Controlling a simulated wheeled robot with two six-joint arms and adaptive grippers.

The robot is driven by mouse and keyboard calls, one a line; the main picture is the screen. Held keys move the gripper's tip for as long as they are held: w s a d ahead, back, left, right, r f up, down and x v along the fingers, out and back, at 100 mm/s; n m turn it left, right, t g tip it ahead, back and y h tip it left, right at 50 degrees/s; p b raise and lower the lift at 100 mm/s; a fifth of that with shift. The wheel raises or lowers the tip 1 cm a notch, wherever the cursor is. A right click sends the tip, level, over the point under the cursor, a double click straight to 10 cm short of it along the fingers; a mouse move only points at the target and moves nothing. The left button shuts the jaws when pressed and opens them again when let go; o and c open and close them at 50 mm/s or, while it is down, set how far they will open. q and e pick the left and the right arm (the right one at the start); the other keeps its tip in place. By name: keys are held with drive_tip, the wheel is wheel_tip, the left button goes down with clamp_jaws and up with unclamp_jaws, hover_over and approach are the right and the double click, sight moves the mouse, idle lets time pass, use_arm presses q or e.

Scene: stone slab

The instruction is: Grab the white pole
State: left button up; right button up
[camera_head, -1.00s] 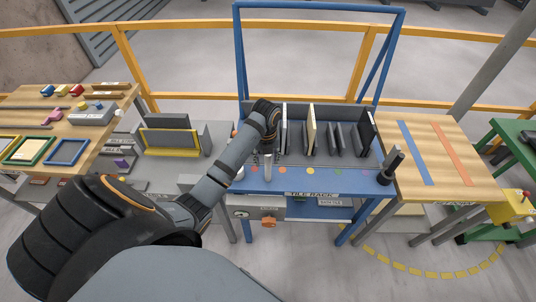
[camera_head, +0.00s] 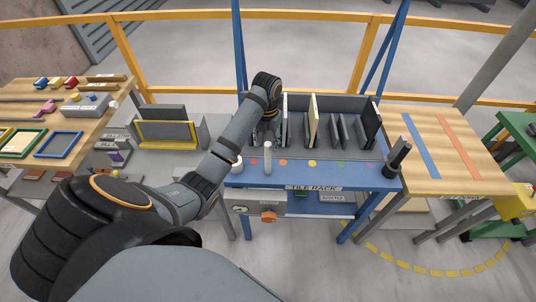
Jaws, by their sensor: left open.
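The white pole (camera_head: 267,158) is a short, pale upright rod with a rounded top. It stands near the front left of the blue tile rack table. My left gripper (camera_head: 267,138) hangs at the end of the arm, just above and behind the pole in the picture. Its jaws are open and mostly hidden among dark wrist parts. Nothing shows between them, and whether a finger touches the pole cannot be told. My right gripper is not in view.
Upright tiles stand in the rack (camera_head: 352,102) close right of my gripper. A dark cylinder (camera_head: 398,155) stands at the table's right end. A small white round thing (camera_head: 237,163) is by my forearm. Coloured dots mark the open front strip.

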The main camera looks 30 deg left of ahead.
sight(268, 151)
use_arm(q)
drive_tip(key=shift+d+f+b, duration=0.1)
drive_tip(key=shift+f+b, duration=0.35)
drive_tip(key=shift+f, duration=0.15)
drive_tip(key=shift+d+f+p, duration=0.1)
drive_tip(key=shift+f+p, duration=0.2)
drive_tip(key=shift+f, duration=1.55)
clamp_jaws()
